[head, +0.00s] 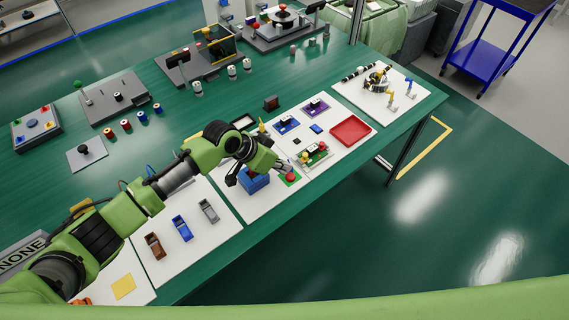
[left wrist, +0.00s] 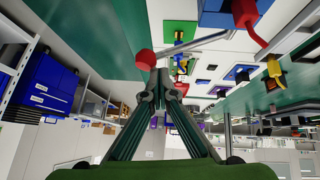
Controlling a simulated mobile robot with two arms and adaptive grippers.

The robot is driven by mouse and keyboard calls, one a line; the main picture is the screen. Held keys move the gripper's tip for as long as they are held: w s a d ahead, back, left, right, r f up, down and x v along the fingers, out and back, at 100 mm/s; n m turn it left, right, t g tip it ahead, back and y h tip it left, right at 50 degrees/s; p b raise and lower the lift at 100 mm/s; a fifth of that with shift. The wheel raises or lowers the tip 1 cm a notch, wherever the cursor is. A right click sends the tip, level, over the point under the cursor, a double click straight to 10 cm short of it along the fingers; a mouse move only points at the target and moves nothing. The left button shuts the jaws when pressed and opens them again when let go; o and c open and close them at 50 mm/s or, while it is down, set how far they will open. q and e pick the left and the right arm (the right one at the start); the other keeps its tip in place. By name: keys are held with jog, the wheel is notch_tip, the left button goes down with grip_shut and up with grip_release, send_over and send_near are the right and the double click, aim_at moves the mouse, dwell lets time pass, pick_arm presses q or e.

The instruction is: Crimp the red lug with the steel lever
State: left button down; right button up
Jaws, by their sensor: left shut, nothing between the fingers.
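In the left wrist view a steel lever (left wrist: 195,44) runs to a red ball knob (left wrist: 145,60). In the wrist view a red part with a thick red wire (left wrist: 246,14), which looks like the red lug, sits at the blue block (left wrist: 213,14). My left gripper (head: 284,170) is shut and empty, its tips at the knob; touching or not I cannot tell. My right gripper is out of view.
A red tray (head: 350,131) and a small fixture (head: 314,155) stand right of the blue block. Brown, blue and grey pieces (head: 182,228) lie on the white mat at left. The table's front edge (head: 270,232) is close, with open floor beyond.

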aim_at(279, 171)
pick_arm(q)
jog(key=shift+s+d+f, duration=0.25)
jog(key=shift+s+f, duration=0.1)
jog(key=shift+f, duration=0.2)
jog(key=shift+s+d+f, duration=0.2)
jog(key=shift+s+f, duration=0.15)
jog(key=shift+f, duration=0.15)
dwell(1.1)
dwell(0.5)
jog(key=shift+w+a+r+p, duration=0.35)
jog(key=shift+w+r, duration=0.15)
jog(key=shift+r, duration=0.3)
jog(key=shift+w+a+r+p, duration=0.2)
jog(key=shift+w+a+r, duration=0.25)
jog(key=shift+r, duration=0.3)
jog(key=shift+w+a+r+p, duration=0.3)
jog(key=shift+w+r, duration=0.25)
jog(key=shift+r, duration=0.25)
jog(key=shift+w+a+r, duration=0.1)
jog(key=shift+w+r, duration=0.15)
jog(key=shift+r, duration=0.05)
jog(key=r, duration=0.1)
jog(key=w+a+r+p, duration=0.1)
jog(key=w+r, duration=0.1)
jog(key=r, duration=0.1)
jog(key=shift+w+a, duration=0.2)
jog(key=shift+a, duration=0.2)
jog(key=shift+f, duration=0.1)
